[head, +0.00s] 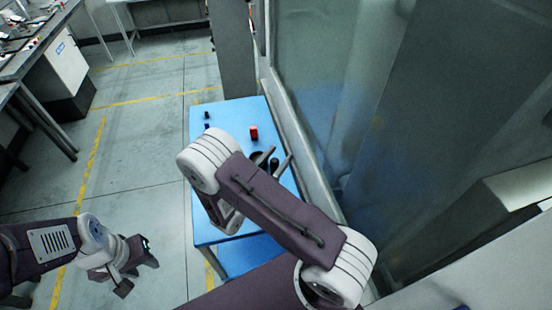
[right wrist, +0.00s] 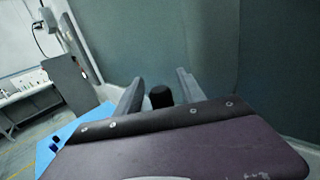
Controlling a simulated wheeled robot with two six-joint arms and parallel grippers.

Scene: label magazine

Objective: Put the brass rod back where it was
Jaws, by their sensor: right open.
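I cannot make out a brass-coloured rod in either view. My right gripper (head: 276,159) is over the blue table, open. In the right wrist view its two grey fingers (right wrist: 159,88) stand apart, with a black rounded piece (right wrist: 161,97) showing between them; I cannot tell whether they touch it. In the head view a dark round-topped piece (head: 274,164) shows near the fingers, and another dark piece (head: 256,158) is beside it, partly hidden by my right arm. My left gripper (head: 138,274) hangs over the floor, left of the table; its jaw state is unclear.
The blue table (head: 232,108) carries a red block (head: 254,132) and two small dark pieces (head: 207,115) near its far left. My right arm hides its middle. A glass-like wall (head: 330,80) runs along its right side. Floor to the left is free.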

